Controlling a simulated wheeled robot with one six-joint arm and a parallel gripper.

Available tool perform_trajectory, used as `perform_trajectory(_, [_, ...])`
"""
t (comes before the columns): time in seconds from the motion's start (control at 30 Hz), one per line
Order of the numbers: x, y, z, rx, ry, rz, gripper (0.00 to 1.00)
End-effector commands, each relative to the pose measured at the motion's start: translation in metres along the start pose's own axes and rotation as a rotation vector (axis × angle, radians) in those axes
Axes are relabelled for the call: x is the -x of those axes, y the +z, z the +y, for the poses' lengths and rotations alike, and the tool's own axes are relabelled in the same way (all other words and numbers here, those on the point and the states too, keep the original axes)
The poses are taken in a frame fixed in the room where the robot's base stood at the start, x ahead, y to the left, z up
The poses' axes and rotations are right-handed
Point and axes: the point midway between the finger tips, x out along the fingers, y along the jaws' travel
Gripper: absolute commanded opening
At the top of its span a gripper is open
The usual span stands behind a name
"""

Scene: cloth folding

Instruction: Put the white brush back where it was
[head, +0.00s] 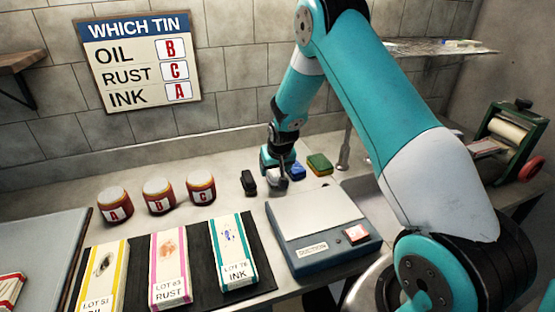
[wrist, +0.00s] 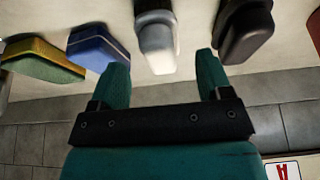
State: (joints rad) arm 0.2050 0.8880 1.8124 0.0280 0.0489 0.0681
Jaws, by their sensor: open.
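The white brush, a pale block with a grey top, stands in a row of brushes on the counter. It shows in the wrist view (wrist: 157,45) and, partly covered by my gripper, in the head view (head: 276,175). My gripper (wrist: 162,66) is open and empty, its two teal fingers apart. In the wrist view the white brush lies just beyond the fingertips, in line with the gap between them. In the head view my gripper (head: 278,166) is low at the row; whether it touches the brush cannot be told.
A black brush (head: 249,183) is left of the white one; blue (head: 298,170) and green (head: 320,164) brushes are right. Red tins (head: 159,195) stand left. Lot boxes (head: 233,252) lie on a dark mat, beside a blue scale (head: 322,235). A sign (head: 139,60) hangs behind.

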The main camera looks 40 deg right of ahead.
Motion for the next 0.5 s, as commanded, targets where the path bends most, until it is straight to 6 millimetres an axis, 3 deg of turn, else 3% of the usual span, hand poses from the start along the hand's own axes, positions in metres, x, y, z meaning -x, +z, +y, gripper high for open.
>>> perform_trajectory(0.2, [0.046,0.0,0.0,0.0,0.0,0.004,0.72])
perform_trajectory(0.4, [0.071,0.0,0.0,0.001,-0.001,0.001,0.72])
perform_trajectory(0.5, [0.088,0.003,-0.012,0.02,-0.021,-0.005,0.72])
